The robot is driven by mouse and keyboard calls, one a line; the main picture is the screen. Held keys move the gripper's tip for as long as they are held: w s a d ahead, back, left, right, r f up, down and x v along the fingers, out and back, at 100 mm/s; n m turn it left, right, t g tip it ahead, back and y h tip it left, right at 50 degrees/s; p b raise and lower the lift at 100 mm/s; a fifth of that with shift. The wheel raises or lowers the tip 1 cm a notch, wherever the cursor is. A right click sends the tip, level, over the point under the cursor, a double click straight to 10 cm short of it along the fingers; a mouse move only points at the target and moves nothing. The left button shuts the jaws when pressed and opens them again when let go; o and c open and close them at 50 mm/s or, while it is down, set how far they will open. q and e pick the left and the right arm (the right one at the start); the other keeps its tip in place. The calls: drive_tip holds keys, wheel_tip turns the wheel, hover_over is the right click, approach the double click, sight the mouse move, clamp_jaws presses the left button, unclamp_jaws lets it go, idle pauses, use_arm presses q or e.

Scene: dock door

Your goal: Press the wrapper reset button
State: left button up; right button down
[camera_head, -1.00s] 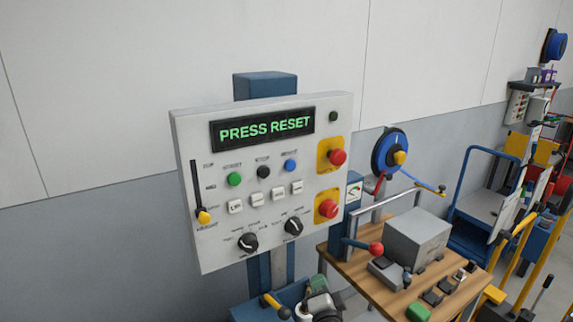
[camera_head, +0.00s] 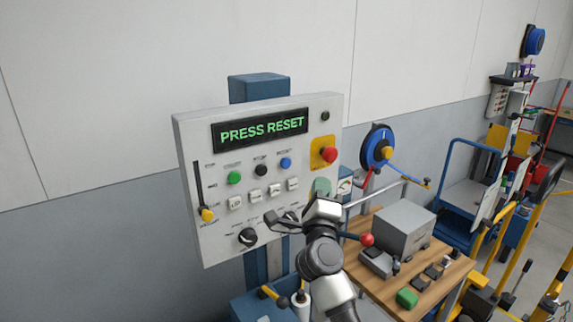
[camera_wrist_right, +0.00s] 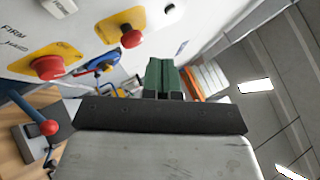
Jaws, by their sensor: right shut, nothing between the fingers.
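The grey control panel (camera_head: 185,190) shows "PRESS RESET" in green on its dark display (camera_head: 260,130). Below it are a green button (camera_head: 234,178), a black button (camera_head: 260,171) and a blue button (camera_head: 286,163). Their small labels are too blurred to read. My right gripper (camera_head: 322,187) is in front of the panel's lower right, below and right of the blue button and apart from it. Its greenish fingers (camera_wrist_right: 162,76) are together and empty in the wrist view. It hides the lower red button and right knob in the head view. My left gripper is out of view.
A red button (camera_head: 329,155) on a yellow plate sits at the panel's right; two show in the wrist view. A yellow-tipped slider (camera_head: 207,215) is at the left. A wooden bench (camera_head: 410,295) with a grey box (camera_head: 403,232) and red-balled lever (camera_head: 367,240) stands right.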

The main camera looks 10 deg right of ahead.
sight(286, 163)
drive_tip(key=shift+w, duration=0.1)
drive_tip(key=w+a+b, duration=0.1)
drive_tip(key=w+b, duration=0.1)
drive_tip(key=w+a+b, duration=0.1)
drive_tip(key=w+b, duration=0.1)
drive_tip(key=w, duration=0.1)
drive_tip(key=w+a+b, duration=0.1)
drive_tip(key=w+b, duration=0.1)
drive_tip(key=w, duration=0.1)
drive_tip(key=shift+b, duration=0.35)
drive_tip(key=shift+w+a, duration=0.1)
drive_tip(key=shift+w, duration=0.1)
idle(1.7)
drive_tip(key=shift+w+a, duration=0.1)
drive_tip(key=shift+w, duration=0.15)
